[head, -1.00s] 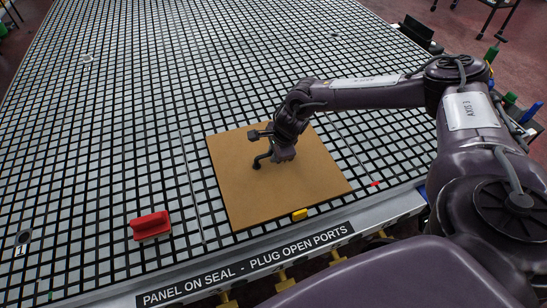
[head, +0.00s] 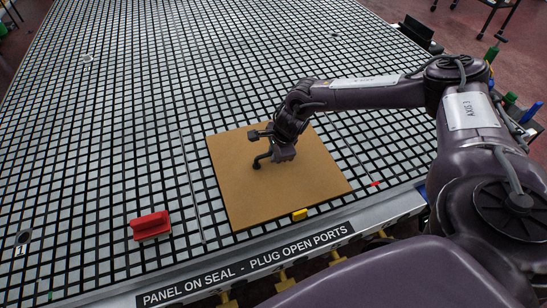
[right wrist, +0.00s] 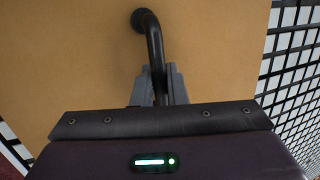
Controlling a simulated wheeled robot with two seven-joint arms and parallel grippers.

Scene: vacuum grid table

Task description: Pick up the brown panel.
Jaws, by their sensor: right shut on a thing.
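The brown panel (head: 250,190) lies flat on the grid table near its front edge in the head view. It also fills much of the right wrist view (right wrist: 60,60). A dark curved handle (right wrist: 153,38) stands on the panel. My right gripper (head: 270,158) is over the middle of the panel. In the right wrist view its fingers (right wrist: 160,85) are shut on the handle, one on each side of the bar. My left gripper is not in view.
A red block with a handle (head: 150,226) sits on the grid table (head: 110,130) left of the panel. A yellow piece (head: 300,214) is at the panel's front edge. A small red strip (head: 375,184) lies right of the panel. The grid behind is largely clear.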

